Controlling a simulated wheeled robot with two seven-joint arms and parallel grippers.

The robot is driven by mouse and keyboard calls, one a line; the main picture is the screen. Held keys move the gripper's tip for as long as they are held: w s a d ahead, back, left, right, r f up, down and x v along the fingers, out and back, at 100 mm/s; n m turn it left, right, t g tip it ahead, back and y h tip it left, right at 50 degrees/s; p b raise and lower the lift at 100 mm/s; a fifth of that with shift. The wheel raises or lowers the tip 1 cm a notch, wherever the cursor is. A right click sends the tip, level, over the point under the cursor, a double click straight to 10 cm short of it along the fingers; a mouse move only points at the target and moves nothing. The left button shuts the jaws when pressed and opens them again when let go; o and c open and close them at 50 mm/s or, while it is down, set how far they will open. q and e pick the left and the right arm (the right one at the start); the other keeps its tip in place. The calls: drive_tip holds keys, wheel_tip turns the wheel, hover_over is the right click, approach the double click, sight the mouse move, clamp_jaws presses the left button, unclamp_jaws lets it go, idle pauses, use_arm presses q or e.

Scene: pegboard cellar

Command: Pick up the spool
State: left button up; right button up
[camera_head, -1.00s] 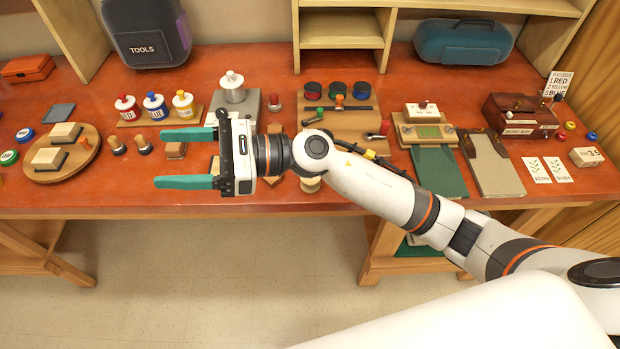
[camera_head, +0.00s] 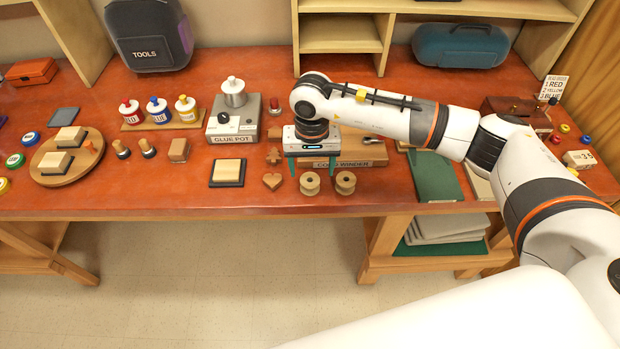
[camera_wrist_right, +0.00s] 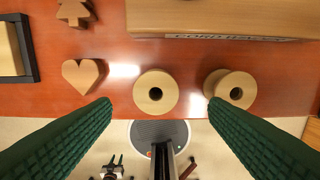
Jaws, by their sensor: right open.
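Two wooden spools stand side by side near the bench's front edge: the left spool (camera_head: 310,183) and the right spool (camera_head: 345,182). Each shows a round top with a dark centre hole. In the right wrist view, the left spool (camera_wrist_right: 155,92) appears between the fingertips, and the right spool (camera_wrist_right: 230,90) sits by the right fingertip. My right gripper (camera_head: 318,167) points down above the bench, open and empty, with green fingers apart. Its fingers also show in the wrist view (camera_wrist_right: 160,106). My left gripper is not in view.
A wooden heart (camera_head: 272,181) lies left of the spools, with a framed block (camera_head: 227,173) farther left. The cord winder (camera_head: 362,153) stands just behind the spools, partly hidden by my arm. The glue pot (camera_head: 234,125) is behind left. A green mat (camera_head: 437,178) lies right.

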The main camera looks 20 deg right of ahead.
sight(310, 180)
drive_tip(key=f+p, duration=0.2)
drive_tip(key=f, duration=0.1)
drive_tip(key=f+p, duration=0.1)
drive_tip(key=f, duration=0.1)
drive_tip(key=shift+w+a+f, duration=0.15)
drive_tip(key=shift+w+f, duration=0.1)
drive_tip(key=shift+f, duration=0.25)
drive_tip(key=c, duration=1)
